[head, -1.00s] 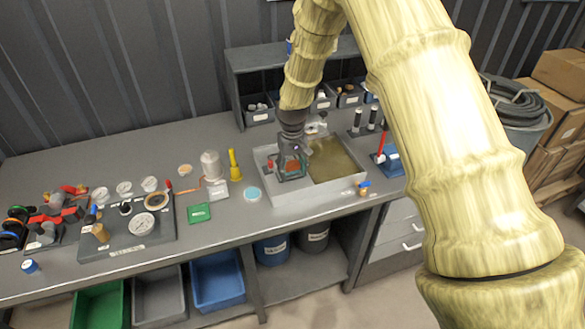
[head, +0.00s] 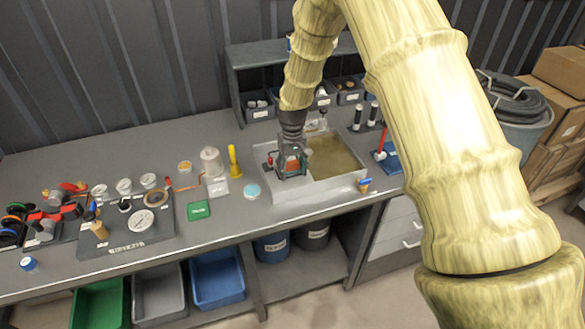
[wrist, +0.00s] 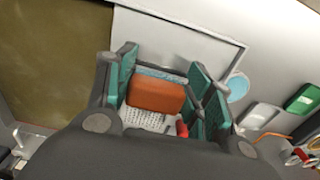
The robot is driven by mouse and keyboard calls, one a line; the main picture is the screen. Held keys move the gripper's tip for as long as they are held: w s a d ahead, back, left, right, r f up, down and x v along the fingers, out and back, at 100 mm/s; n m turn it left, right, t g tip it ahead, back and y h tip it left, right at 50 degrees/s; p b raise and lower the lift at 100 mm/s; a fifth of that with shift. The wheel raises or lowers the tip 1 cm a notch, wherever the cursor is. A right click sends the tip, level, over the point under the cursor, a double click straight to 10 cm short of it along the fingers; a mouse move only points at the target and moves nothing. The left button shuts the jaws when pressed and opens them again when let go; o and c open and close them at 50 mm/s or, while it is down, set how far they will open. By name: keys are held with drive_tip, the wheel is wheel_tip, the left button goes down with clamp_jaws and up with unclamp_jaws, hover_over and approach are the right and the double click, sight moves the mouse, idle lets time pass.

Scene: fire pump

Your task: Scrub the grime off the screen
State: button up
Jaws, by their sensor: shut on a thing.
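My gripper (head: 291,172) is over the left part of a pale wash tray (head: 325,190). Its teal fingers, also in the wrist view (wrist: 160,95), are shut on an orange scrubbing block (wrist: 157,96) with a grey-blue layer along one edge. A pale perforated plate, apparently the screen (wrist: 147,119), shows beside and below the block. A red piece (wrist: 182,129) shows at its right end. The block hides part of the screen. I cannot tell whether they touch, or how much grime is on the screen.
Murky brown liquid (head: 333,157) fills the tray's right part. A light-blue disc (head: 252,191), a green card (head: 198,210) and a yellow tool (head: 234,162) stand left of the tray. A red-handled tool on a blue base (head: 387,160) is to its right.

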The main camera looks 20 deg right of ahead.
sight(289, 161)
drive_tip(key=shift+w, duration=0.1)
drive_tip(key=shift+w+r, duration=0.1)
drive_tip(key=shift+w, duration=1.65)
drive_tip(key=shift+w, duration=0.2)
drive_tip(key=shift+w+a+b, duration=0.1)
drive_tip(key=shift+w+b, duration=0.3)
drive_tip(key=shift+w, duration=1.3)
